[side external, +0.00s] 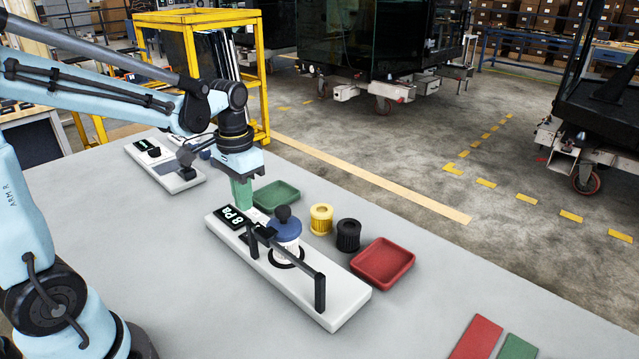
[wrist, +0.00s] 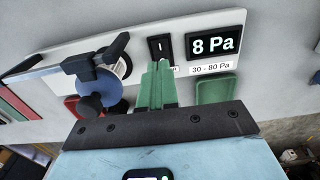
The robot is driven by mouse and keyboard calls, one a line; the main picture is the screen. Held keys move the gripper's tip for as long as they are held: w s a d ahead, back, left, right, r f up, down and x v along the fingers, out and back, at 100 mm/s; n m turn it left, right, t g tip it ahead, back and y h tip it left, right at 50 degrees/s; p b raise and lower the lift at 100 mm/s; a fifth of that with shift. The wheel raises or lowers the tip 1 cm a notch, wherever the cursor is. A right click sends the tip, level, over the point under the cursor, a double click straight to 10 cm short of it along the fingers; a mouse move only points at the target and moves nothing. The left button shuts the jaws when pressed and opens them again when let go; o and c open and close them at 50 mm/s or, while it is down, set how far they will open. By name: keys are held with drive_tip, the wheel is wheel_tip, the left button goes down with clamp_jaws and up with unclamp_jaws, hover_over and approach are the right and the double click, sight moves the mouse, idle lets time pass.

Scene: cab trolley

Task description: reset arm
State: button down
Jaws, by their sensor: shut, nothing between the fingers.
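My gripper (side external: 242,194) has green fingers pressed together with nothing between them. It hangs over the far left end of a white test fixture (side external: 331,313). In the wrist view the fingertips (wrist: 159,66) appear just below a black rocker switch marked "I" (wrist: 160,47); I cannot tell whether they touch it. The fixture's display (side external: 234,217) reads "8 Pa", and it also shows in the wrist view (wrist: 215,45) above a "30 - 80 Pa" label (wrist: 211,67).
A green tray (side external: 277,195), yellow filter (side external: 321,219), black filter (side external: 348,235) and red tray (side external: 383,262) lie behind the fixture. Another white device (side external: 175,181) stands at the left. Red (side external: 478,338) and green (side external: 518,347) flat pads lie front right. The front table is clear.

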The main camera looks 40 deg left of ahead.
drive_tip(key=shift+r, duration=0.35)
drive_tip(key=s+d+r+t, duration=0.2)
drive_tip(key=s+d+t, duration=0.2)
drive_tip(key=d+t, duration=0.3)
drive_tip(key=shift+d+r, duration=0.25)
drive_tip(key=shift+d, duration=0.35)
